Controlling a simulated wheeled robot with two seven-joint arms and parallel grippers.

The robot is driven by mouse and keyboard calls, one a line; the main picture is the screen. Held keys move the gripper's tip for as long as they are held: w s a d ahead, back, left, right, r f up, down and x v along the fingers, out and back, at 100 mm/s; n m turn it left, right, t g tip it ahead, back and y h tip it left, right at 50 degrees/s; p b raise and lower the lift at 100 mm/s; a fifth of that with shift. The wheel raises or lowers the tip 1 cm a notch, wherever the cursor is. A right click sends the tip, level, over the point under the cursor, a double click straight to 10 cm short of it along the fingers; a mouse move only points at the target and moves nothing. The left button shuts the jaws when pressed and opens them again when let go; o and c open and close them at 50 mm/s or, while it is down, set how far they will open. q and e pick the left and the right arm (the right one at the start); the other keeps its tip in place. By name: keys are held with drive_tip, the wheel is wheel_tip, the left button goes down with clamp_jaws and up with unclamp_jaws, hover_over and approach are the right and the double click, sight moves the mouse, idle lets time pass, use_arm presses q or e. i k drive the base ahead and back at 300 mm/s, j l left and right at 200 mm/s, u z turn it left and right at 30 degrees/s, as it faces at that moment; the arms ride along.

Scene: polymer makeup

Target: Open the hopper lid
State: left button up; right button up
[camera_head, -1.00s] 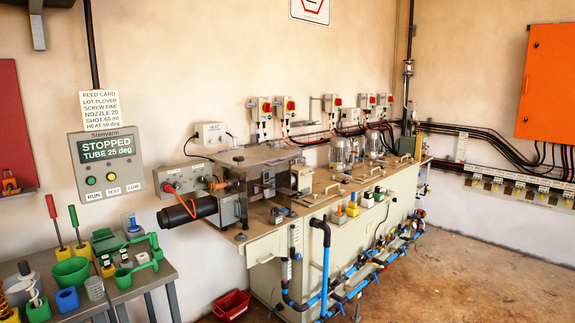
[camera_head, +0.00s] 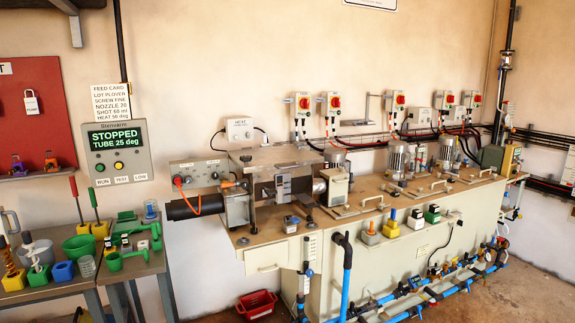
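Neither of my grippers is in view. A bench machine stands against the wall, with a flat grey metal plate (camera_head: 275,156) lying level across its left end. Below the plate are a metal block (camera_head: 290,188) and a black barrel (camera_head: 190,208). Several flat panels with bar handles, such as this one (camera_head: 371,202), lie level on the brown bench top. I cannot tell which of these covers is the hopper lid. None of them looks raised.
A display panel (camera_head: 117,150) on the wall reads "STOPPED TUBE 25 deg". A side table (camera_head: 60,290) with green tools, cups and funnels stands at the left. A red bin (camera_head: 257,304) sits on the floor before the bench. Blue pipes (camera_head: 440,297) run along the bench front.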

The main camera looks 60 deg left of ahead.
sight(278, 156)
drive_tip(key=i+j+u, duration=0.1)
drive_tip(key=i+u, duration=0.6)
drive_tip(key=u, duration=0.15)
drive_tip(key=i+l+u, duration=0.2)
drive_tip(key=i+u, duration=0.25)
drive_tip(key=k, duration=0.1)
